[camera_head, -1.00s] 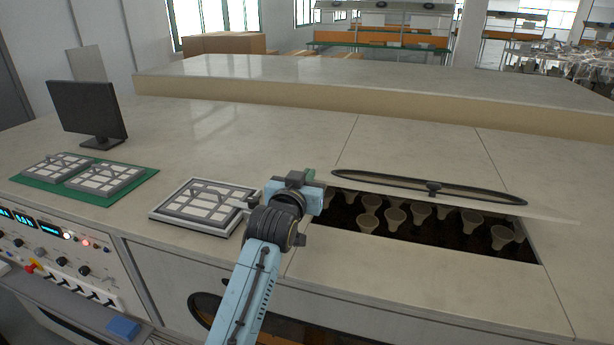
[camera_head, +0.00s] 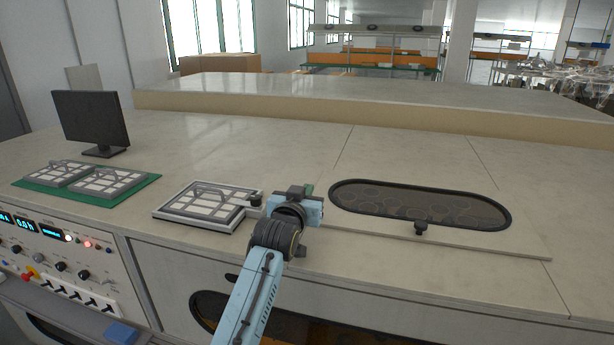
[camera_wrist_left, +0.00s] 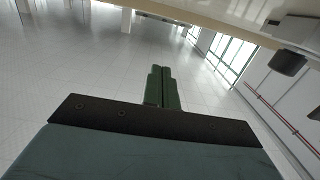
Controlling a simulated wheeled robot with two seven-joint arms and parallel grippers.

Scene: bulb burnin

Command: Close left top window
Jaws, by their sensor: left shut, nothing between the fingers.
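The top window (camera_head: 420,205) is a pale panel with a dark-framed oval glass and a small dark knob (camera_head: 420,228) at its front. It lies almost flat over the opening in the counter, and its front edge shows as a thin line slightly above the top. Bulbs show only faintly through the glass. My left gripper (camera_head: 309,190) is just left of the window panel; its fingers are mostly hidden in the head view. In the left wrist view its green fingers (camera_wrist_left: 162,88) are together with nothing between them. My right gripper is not in view.
A tray with a white grid (camera_head: 208,205) lies left of my left gripper. A green mat (camera_head: 140,186) with two similar trays and a monitor (camera_head: 90,120) are further left. A control panel (camera_head: 50,245) is at front left. The counter behind the window is clear.

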